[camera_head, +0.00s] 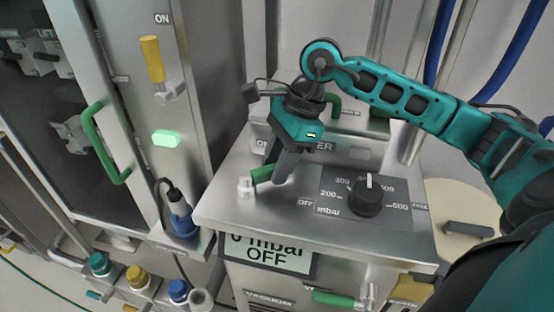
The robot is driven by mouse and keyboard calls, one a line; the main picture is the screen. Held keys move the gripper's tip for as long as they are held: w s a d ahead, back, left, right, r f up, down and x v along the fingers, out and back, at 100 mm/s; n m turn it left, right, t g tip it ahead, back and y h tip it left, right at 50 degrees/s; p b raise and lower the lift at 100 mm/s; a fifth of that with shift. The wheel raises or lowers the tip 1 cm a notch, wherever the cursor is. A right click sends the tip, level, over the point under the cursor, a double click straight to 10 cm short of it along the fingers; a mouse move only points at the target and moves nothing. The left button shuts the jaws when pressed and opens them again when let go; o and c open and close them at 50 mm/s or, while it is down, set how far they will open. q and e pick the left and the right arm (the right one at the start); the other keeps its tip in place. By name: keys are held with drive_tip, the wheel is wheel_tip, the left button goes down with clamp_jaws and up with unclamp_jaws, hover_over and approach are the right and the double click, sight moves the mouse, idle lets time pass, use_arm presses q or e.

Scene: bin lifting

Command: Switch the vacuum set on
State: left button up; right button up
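The vacuum set is a steel cabinet (235,215) whose display (268,255) reads 0 mbar OFF. On its top is a small switch lever with a green handle (262,174) on a pale pivot (245,187). The handle points to the right and slightly up. An OFF label (305,203) lies to the right of it. My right gripper (277,178) points down at the handle's right end, its dark fingers at or touching it. I cannot tell whether they are closed on it. The gripper partly hides the lettering behind. My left gripper is not in view.
A black dial (367,196) with mbar marks stands right of the lever. At the left is a tall cabinet with a yellow lever (152,58) beneath an ON label, a lit green button (166,139) and a green door handle (98,145). A blue plug (182,215) sits between the cabinets.

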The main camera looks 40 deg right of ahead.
drive_tip(key=shift+o, duration=1)
use_arm(q)
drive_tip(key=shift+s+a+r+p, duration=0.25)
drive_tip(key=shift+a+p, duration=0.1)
drive_tip(key=shift+p, duration=0.45)
use_arm(e)
drive_tip(key=w+v, duration=0.1)
drive_tip(key=v, duration=1.2)
drive_tip(key=shift+s, duration=0.5)
drive_tip(key=shift+c, duration=0.2)
